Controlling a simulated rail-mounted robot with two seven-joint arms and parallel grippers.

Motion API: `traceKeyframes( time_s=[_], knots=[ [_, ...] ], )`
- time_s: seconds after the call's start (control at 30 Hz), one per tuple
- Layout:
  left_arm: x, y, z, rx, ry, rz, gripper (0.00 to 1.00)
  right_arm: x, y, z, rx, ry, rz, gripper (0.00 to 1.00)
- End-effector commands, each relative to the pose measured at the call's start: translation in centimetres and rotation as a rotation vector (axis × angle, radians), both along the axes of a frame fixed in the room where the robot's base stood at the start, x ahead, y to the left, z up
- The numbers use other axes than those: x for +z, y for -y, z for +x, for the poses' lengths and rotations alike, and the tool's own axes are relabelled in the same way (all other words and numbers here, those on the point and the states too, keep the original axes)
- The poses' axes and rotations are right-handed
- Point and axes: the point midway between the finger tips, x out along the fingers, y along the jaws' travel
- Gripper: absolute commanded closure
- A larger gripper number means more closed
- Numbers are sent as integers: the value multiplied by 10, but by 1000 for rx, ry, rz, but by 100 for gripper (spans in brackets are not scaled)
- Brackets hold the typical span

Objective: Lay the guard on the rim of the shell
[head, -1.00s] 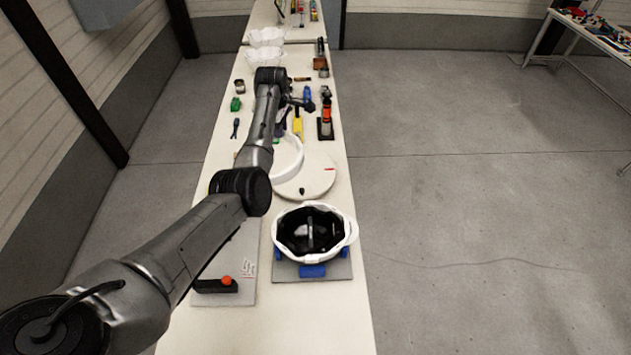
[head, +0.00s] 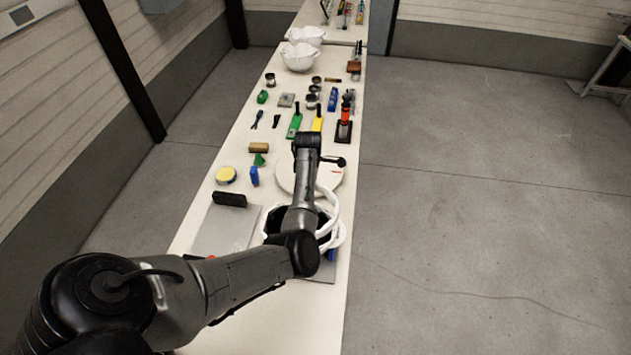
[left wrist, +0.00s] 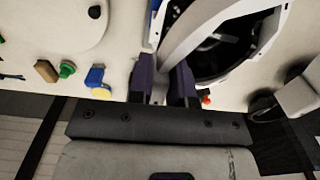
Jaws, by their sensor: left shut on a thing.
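The white shell (head: 341,240) with a dark inside sits on a grey plate near the front right of the bench, partly hidden by my left arm. The guard (head: 334,207), a thin white curved band, is above the shell in the head view and overlaps its far side. In the left wrist view the guard (left wrist: 200,28) runs from my fingers across the shell's open dark inside (left wrist: 222,45). My left gripper (left wrist: 166,68) is shut on the guard. I cannot tell whether the guard touches the rim. My right gripper is not in view.
A white round disc (head: 284,177) lies just beyond the shell. A grey plate (head: 215,232) and a black block (head: 229,199) are to the left. A yellow round tin (head: 226,175) and several tools are farther back. White shells (head: 299,56) stand at the far end.

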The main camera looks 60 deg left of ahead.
Motion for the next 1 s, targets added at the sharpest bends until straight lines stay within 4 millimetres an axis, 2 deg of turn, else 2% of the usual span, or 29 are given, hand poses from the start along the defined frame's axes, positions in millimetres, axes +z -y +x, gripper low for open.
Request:
traceKeyframes(
  time_s=[0.23,0.4,1.0],
  knots=[
    [0,0,0,-1,1,-1,100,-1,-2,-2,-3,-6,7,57],
    [0,2,2,-8,3,-9,100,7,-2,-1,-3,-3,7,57],
    [-55,2,2,-7,5,-8,100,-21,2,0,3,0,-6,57]
  ],
)
